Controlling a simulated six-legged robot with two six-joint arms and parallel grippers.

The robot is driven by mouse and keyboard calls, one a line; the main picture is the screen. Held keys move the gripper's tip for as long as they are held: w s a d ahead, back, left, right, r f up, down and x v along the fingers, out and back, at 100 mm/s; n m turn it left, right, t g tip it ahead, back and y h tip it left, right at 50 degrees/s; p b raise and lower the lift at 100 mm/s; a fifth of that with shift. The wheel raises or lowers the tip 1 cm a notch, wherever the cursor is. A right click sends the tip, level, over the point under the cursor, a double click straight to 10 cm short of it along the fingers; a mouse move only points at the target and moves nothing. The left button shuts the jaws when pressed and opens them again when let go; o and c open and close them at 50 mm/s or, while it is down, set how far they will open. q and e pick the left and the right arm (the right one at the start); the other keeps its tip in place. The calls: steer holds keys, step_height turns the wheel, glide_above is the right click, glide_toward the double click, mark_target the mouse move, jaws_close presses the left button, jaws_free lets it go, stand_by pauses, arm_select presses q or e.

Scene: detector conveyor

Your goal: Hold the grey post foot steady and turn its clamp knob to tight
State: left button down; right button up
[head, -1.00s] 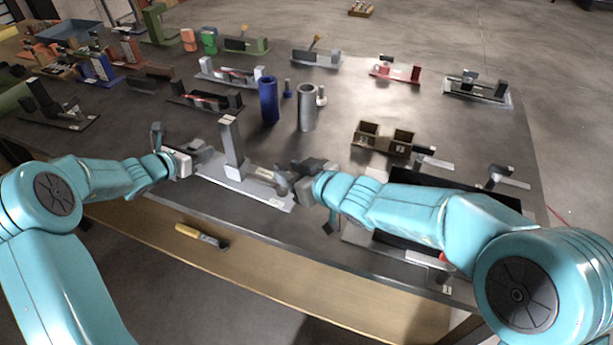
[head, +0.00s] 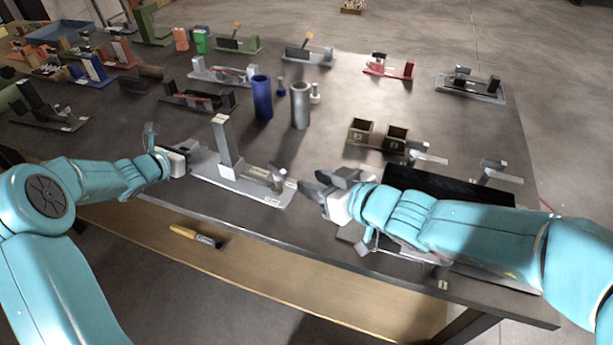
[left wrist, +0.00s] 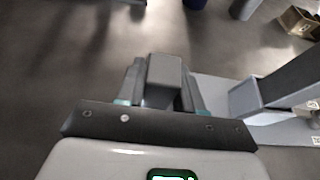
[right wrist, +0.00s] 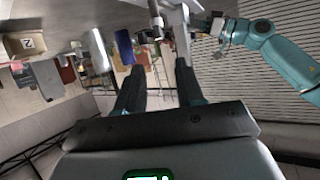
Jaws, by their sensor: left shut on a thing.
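The grey post foot (head: 240,185) is a pale flat plate on the dark table, with an upright grey post (head: 224,142). Its left end carries a grey block (left wrist: 164,78). My left gripper (head: 192,153) is shut on that block, beside the post; the left wrist view shows its fingers on both sides.
A blue cylinder (head: 262,97) and a grey cylinder (head: 300,105) stand behind the post foot. Brown boxes (head: 361,131) and a black tray (head: 440,187) are to the right. A yellow-handled tool (head: 195,236) lies on the front wooden ledge. Table between post foot and cylinders is clear.

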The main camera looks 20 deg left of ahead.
mark_target(285, 174)
step_height(285, 174, up, 4)
steer(key=a+m+y, duration=0.3)
steer(key=m+y, duration=0.1)
steer(key=m, duration=1.6)
steer(key=w+f+m, duration=0.1)
steer(key=f+m, duration=0.2)
steer(key=m, duration=0.2)
steer(key=w+a+f+m+t, duration=0.1)
steer(key=f+m, duration=0.2)
steer(key=m, duration=0.2)
steer(key=w+f+m+t, duration=0.1)
steer(key=f+m, duration=0.2)
steer(key=m, duration=0.2)
steer(key=shift+a+f, duration=0.1)
steer(key=shift+a, duration=0.25)
steer(key=x, duration=0.6)
steer(key=shift+w+a, duration=0.3)
steer(key=shift+a, duration=0.15)
